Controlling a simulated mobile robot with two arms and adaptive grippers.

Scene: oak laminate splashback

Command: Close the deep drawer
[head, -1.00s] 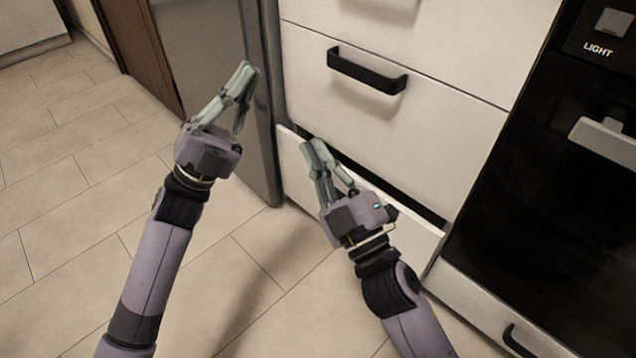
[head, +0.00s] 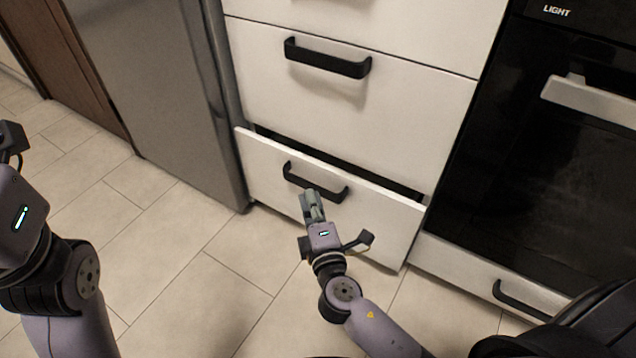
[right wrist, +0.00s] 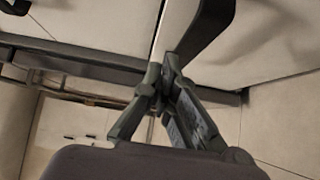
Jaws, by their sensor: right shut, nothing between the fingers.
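The deep drawer (head: 370,215) is the bottom white drawer in the head view. It stands slightly open, with a dark gap along its top edge. Its black bar handle (head: 315,183) is on its upper front.
Closed white drawers with a black handle (head: 327,58) are above. A grey metal appliance (head: 150,90) stands left of the drawers. A black oven (head: 550,150) stands to the right, with a low drawer (head: 480,275) under it. The tiled floor (head: 190,270) in front is clear.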

